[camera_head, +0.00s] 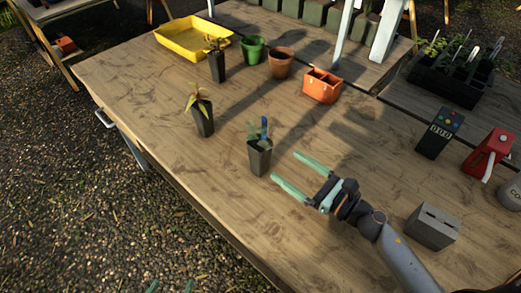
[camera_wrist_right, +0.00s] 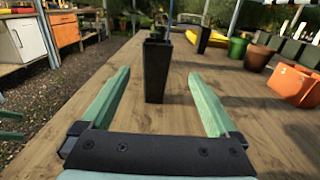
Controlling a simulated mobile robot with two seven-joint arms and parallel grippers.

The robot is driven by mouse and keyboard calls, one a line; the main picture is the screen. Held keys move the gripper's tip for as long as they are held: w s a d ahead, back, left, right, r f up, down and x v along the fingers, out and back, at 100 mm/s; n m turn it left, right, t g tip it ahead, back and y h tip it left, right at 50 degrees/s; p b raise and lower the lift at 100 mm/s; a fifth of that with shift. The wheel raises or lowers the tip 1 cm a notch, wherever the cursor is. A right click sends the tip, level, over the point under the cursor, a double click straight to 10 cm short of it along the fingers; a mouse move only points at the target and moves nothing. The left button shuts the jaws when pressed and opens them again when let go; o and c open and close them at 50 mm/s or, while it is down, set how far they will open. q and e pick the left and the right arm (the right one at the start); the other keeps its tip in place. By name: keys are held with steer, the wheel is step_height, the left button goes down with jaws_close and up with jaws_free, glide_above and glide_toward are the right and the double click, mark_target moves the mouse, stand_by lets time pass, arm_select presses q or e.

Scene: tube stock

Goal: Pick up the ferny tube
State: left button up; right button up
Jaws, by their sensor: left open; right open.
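Three black square tubes with plants stand upright on the wooden table. The nearest tube (camera_head: 260,158) has a green plant and a blue tag. The middle tube (camera_head: 203,120) has yellowish-green, reddish leaves. The far tube (camera_head: 217,67) has a dark, brownish plant. Leaf detail is too small to tell which is ferny. My right gripper (camera_head: 286,167) is open and empty, just right of the nearest tube, fingers pointing at it. In the right wrist view a black tube (camera_wrist_right: 157,72) stands ahead between the open fingers, apart from them. My left gripper (camera_head: 170,288) shows only its fingertips, apart, off the table.
A yellow tray (camera_head: 178,48), a green pot (camera_head: 252,52), a terracotta pot (camera_head: 281,66) and an orange caddy (camera_head: 321,87) stand at the back. A black crate of plants (camera_head: 445,83), a keypad device (camera_head: 437,135), a red device (camera_head: 487,152) and a grey block (camera_head: 431,228) are right.

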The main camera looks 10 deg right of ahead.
mark_target(267, 154)
steer(key=x, duration=0.4)
steer(key=shift+w+a+p, duration=0.1)
steer(key=shift+a+p, duration=0.05)
steer(key=shift+p, duration=0.25)
steer(key=shift+a+f+p+x, duration=0.15)
steer(key=shift+p+x, duration=0.15)
steer(key=shift+x, duration=1.2)
steer(key=shift+a+f+p+x, duration=0.1)
steer(key=shift+p+x, duration=0.2)
steer(key=shift+x, duration=1.2)
jaws_close()
steer(key=shift+r, duration=0.1)
